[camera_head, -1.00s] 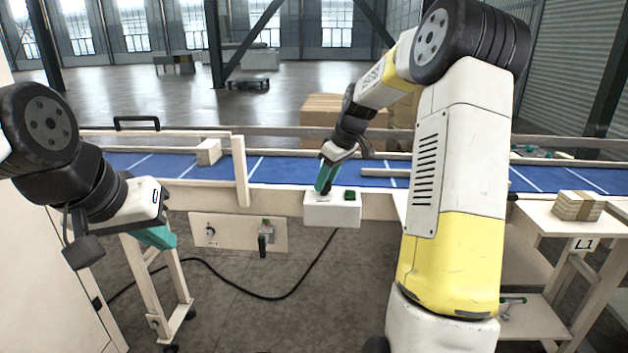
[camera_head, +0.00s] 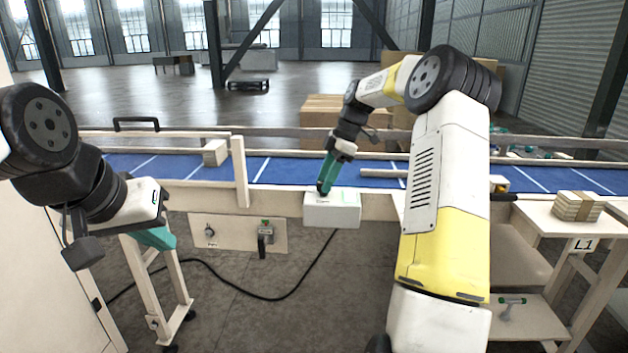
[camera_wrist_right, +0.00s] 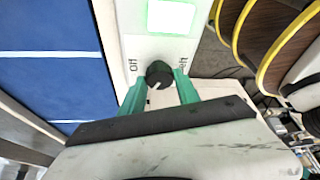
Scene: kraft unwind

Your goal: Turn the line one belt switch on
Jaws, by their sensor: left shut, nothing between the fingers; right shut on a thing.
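The belt switch box (camera_head: 332,212) is white and sits on the front edge of the conveyor in the head view. Its black knob (camera_wrist_right: 159,75) shows in the right wrist view between the green fingers of my right gripper (camera_wrist_right: 160,82), which is shut on it. My right gripper (camera_head: 324,187) points down onto the box top in the head view and hides the knob there. A square lamp (camera_wrist_right: 172,16) on the box glows bright pale green. The word "Off" is printed left of the knob; another label on the right is partly covered. My left gripper (camera_head: 156,238) is shut and empty at the left.
The blue conveyor belt (camera_head: 285,172) runs across behind the box. A panel (camera_head: 238,232) with a small knob and a handle hangs below it. A side table (camera_head: 540,215) with a stacked bundle (camera_head: 577,206) stands at the right. A black cable lies on the floor.

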